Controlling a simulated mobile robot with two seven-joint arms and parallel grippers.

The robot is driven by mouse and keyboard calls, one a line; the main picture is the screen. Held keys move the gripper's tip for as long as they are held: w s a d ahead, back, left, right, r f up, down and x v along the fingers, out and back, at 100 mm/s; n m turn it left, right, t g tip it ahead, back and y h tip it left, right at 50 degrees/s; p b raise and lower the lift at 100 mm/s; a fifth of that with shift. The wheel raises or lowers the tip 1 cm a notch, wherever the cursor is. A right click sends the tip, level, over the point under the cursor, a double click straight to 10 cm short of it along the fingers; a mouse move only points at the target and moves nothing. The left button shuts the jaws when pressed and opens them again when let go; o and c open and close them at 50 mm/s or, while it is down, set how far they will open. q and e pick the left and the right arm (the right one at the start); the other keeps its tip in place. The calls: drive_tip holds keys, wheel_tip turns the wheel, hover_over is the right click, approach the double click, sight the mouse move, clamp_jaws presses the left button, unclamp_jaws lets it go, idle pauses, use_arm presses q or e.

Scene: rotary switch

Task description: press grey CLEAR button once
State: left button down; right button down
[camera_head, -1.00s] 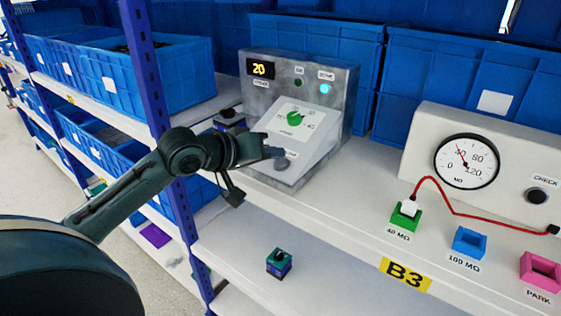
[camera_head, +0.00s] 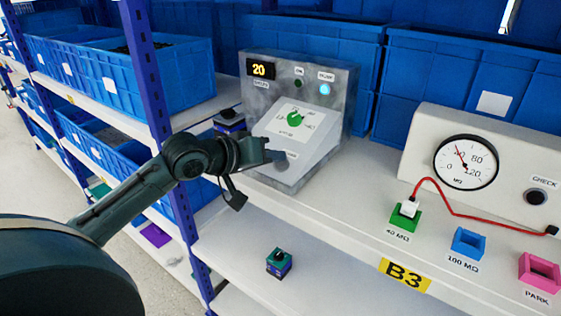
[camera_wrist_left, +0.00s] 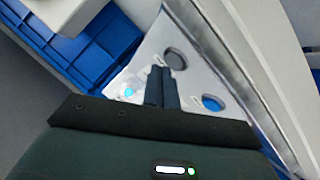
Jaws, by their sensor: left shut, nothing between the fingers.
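The grey CLEAR button (camera_head: 281,165) sits low on the sloped white panel (camera_head: 318,150) of a grey console (camera_head: 345,88). My left gripper (camera_head: 277,156) is shut and empty, its tips just above the button in the head view and partly covering it. I cannot tell whether they touch. In the left wrist view, the shut fingers (camera_wrist_left: 162,85) point at a white panel. A dark grey disc (camera_wrist_left: 175,59), seemingly the button, shows just beyond the tips, and a blue disc (camera_wrist_left: 212,103) lies to their right. My right gripper is not in view.
The console has a display (camera_head: 260,70) reading 20, a green knob (camera_head: 294,118) and a lit cyan lamp (camera_head: 325,88). A gauge box (camera_head: 420,135) stands right on the shelf, with a red cable. A blue rack post (camera_head: 148,70) is left of the console.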

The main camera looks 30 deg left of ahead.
use_arm(q)
drive_tip(key=shift+w+f, duration=0.1)
drive_tip(key=shift+f, duration=0.1)
idle(0.4)
drive_tip(key=shift+w+f, duration=0.1)
drive_tip(key=shift+f, duration=0.15)
idle(0.5)
drive_tip(key=shift+s+r+p, duration=0.35)
drive_tip(key=shift+r+p, duration=0.5)
drive_tip(key=shift+p, duration=0.3)
